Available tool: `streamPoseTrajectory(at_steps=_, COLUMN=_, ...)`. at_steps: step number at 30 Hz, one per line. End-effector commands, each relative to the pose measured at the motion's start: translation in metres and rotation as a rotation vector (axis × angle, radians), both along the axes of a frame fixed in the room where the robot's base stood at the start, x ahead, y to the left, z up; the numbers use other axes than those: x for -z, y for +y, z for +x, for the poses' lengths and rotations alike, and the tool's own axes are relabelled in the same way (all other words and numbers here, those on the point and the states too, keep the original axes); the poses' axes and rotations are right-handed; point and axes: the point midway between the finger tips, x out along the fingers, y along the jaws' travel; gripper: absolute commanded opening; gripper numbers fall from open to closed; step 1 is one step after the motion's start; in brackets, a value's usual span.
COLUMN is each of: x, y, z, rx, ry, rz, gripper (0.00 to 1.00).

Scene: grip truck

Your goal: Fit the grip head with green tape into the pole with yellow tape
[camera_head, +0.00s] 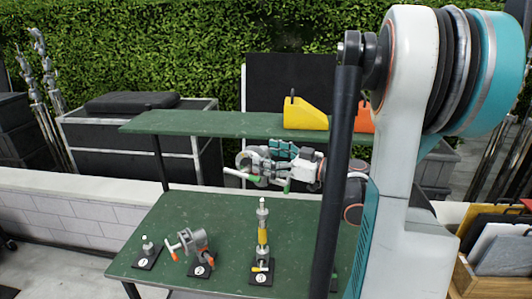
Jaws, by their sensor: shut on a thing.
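The pole with yellow tape (262,238) stands upright on a small black base near the middle of the green lower shelf. The grip head with green tape (256,178) is a grey part with green-marked ends. My gripper (277,165) is shut on the grip head and holds it above the lower shelf, above the pole's top in the picture. The head and the pole look apart, though their depth offset is hard to tell. The gripper fingers hide part of the head.
A grey head with orange tape (191,243) and a short grey pin (146,244) stand on black bases to the left. The green upper shelf (200,124) runs behind my gripper, with a yellow wedge (306,115) on it. My arm hides the right side.

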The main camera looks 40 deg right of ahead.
Motion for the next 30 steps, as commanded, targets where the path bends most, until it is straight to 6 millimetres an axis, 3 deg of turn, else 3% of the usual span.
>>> streamPoseTrajectory(at_steps=19, x=0.040, y=0.000, z=0.000, rx=0.001, ry=-0.002, rz=0.001, gripper=0.31)
streamPoseTrajectory(at_steps=30, x=0.043, y=0.000, z=0.000, rx=0.001, ry=-0.002, rz=0.001, gripper=0.31)
